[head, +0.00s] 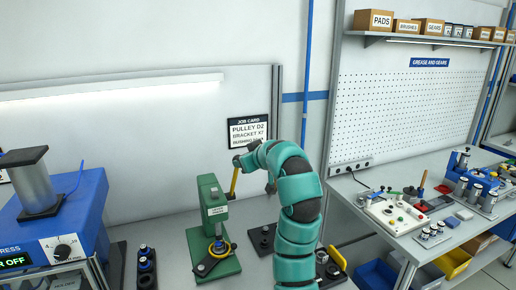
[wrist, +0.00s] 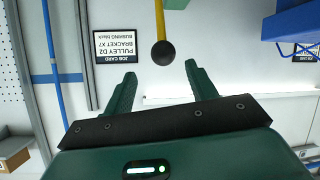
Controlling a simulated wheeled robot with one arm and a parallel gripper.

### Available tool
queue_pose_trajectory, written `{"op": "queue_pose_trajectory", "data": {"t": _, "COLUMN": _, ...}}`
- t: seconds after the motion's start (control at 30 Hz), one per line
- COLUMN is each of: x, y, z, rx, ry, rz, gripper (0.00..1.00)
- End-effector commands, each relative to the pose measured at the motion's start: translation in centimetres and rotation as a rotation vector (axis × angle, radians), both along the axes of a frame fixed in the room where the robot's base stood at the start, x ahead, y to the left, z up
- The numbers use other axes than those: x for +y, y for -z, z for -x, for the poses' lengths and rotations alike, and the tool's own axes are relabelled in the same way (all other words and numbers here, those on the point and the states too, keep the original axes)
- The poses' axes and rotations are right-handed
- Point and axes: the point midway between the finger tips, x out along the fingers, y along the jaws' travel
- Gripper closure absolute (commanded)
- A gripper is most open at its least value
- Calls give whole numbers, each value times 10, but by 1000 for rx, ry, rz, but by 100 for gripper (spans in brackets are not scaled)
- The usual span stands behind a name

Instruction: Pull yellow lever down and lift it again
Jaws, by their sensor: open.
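The yellow lever (head: 234,182) rises from the side of a green press (head: 208,195) on the bench and stands near upright. In the wrist view its yellow rod (wrist: 159,18) ends in a dark ball knob (wrist: 164,53). My gripper (wrist: 160,74) is open, one finger on each side of the knob's line. The knob appears just beyond the fingertips, with nothing between the fingers. I cannot tell the exact gap in depth. In the head view my teal arm reaches to the lever's top and hides most of the gripper.
A blue press machine (head: 62,222) stands at the left. Black fixtures (head: 146,262) sit beside the green press. A job card (head: 248,131) hangs on the wall behind. At the right is a workbench (head: 395,235) with parts, and blue and yellow bins (head: 455,264) below.

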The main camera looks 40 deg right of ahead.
Motion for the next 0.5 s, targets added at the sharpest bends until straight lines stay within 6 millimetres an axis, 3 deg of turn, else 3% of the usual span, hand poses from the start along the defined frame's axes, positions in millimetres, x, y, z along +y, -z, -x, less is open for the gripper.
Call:
{"op": "queue_pose_trajectory", "data": {"t": 0.33, "x": 6, "y": -13, "z": 18, "rx": 9, "ry": -5, "rz": 9, "gripper": 43}}
{"op": "queue_pose_trajectory", "data": {"t": 0.5, "x": 8, "y": -25, "z": 44, "rx": 8, "ry": -2, "rz": 11, "gripper": 43}}
